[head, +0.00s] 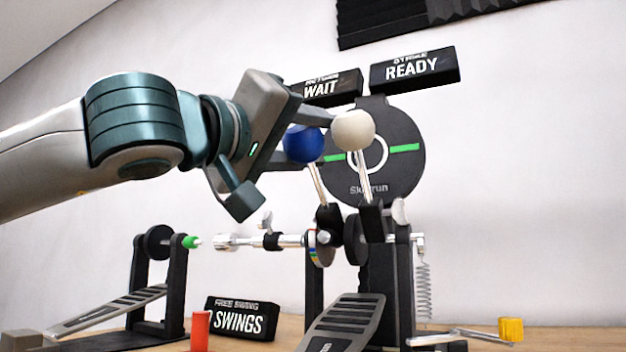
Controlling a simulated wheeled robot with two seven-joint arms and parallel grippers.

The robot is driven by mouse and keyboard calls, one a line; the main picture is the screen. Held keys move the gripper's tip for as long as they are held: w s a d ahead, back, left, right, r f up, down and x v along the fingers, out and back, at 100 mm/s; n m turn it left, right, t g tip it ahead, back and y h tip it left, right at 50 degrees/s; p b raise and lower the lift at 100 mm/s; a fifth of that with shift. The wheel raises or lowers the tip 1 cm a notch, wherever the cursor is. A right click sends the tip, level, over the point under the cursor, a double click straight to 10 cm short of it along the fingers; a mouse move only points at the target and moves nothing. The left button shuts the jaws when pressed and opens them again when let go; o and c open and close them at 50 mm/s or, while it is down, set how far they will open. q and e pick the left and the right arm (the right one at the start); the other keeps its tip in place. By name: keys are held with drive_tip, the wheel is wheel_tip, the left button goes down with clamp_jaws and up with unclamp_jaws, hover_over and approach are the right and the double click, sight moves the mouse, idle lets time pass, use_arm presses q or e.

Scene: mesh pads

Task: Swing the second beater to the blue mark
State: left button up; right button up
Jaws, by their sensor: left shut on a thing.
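The second beater, on the left of the pair, has a blue round head (303,144) and a thin metal shaft leaning up and left from its hub. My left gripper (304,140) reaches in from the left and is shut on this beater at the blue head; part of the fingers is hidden. The other beater has a cream head (353,130) just right of it, close to the fingertip, in front of the round dark pad (400,165). A small disc with coloured bands (316,250) sits below the hub; I cannot make out its blue mark clearly. My right gripper is out of view.
WAIT (330,90) and READY (414,70) signs hang above.

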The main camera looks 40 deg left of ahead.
use_arm(q)
drive_tip(key=shift+s+a+f, duration=0.1)
drive_tip(key=shift+s+a, duration=0.05)
drive_tip(key=shift+s, duration=0.4)
